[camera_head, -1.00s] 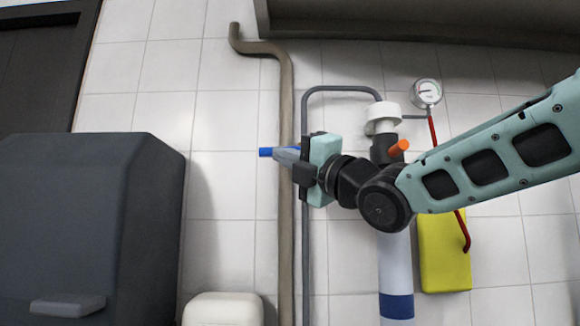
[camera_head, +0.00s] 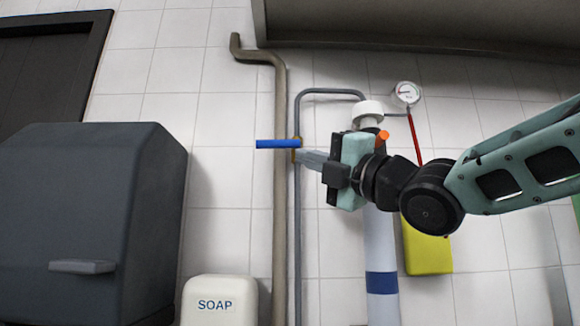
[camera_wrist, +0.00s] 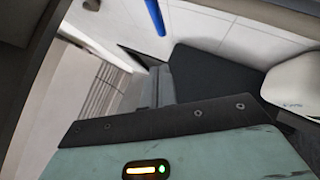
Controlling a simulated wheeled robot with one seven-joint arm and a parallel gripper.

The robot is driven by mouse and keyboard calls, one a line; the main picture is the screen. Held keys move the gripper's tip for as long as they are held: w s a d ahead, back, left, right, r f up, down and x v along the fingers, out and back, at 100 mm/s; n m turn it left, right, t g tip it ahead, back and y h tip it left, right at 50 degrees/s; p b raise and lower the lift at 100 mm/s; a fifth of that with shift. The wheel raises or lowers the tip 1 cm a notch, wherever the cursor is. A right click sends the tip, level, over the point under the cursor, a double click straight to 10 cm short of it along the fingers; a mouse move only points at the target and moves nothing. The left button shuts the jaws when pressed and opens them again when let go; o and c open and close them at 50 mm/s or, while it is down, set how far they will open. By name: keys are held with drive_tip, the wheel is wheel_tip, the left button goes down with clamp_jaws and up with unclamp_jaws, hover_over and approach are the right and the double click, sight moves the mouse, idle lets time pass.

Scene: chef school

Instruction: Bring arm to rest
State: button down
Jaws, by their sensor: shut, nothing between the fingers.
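My gripper (camera_head: 310,159) is in the middle of the head view, pointing left, with its fingers together and nothing between them. Its tips are just right of the thin grey pipe and a little below the blue lever (camera_head: 278,144); whether they touch the pipe I cannot tell. My arm reaches in from the right edge, bent at the dark wrist joint. In the wrist view the gripper body fills the lower part, and the fingertips are not clearly seen. The blue lever also shows at the top of that view (camera_wrist: 155,16).
A thick brown pipe (camera_head: 280,200) and a thin grey pipe (camera_head: 297,240) run up the tiled wall. A white cylinder (camera_head: 381,255), a gauge (camera_head: 407,94) and a yellow box (camera_head: 427,250) are behind my arm. A dark dispenser (camera_head: 90,210) and a soap dispenser (camera_head: 220,300) are left.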

drive_tip(key=shift+b+v, duration=0.3)
drive_tip(key=shift+v, duration=1.15)
drive_tip(key=shift+r, duration=0.1)
wheel_tip(320, 180, down, 30)
drive_tip(key=a+m+g+h, duration=0.2)
drive_tip(key=m+g+h, duration=0.3)
drive_tip(key=m+h, duration=0.75)
drive_tip(key=s+d+f+m+g+h, duration=0.1)
drive_tip(key=s+d+f+m+g, duration=0.1)
drive_tip(key=s+f, duration=0.5)
drive_tip(key=s+d+f+m+g+h, duration=0.1)
drive_tip(key=s+d+f+m+g, duration=0.2)
drive_tip(key=s+f+m+g, duration=0.2)
drive_tip(key=s+d+f+m+g+h, duration=0.2)
drive_tip(key=s+f+m, duration=0.3)
drive_tip(key=s+f, duration=0.5)
drive_tip(key=shift+s+d+g, duration=0.55)
drive_tip(key=shift+s+g, duration=0.15)
drive_tip(key=shift+s, duration=0.15)
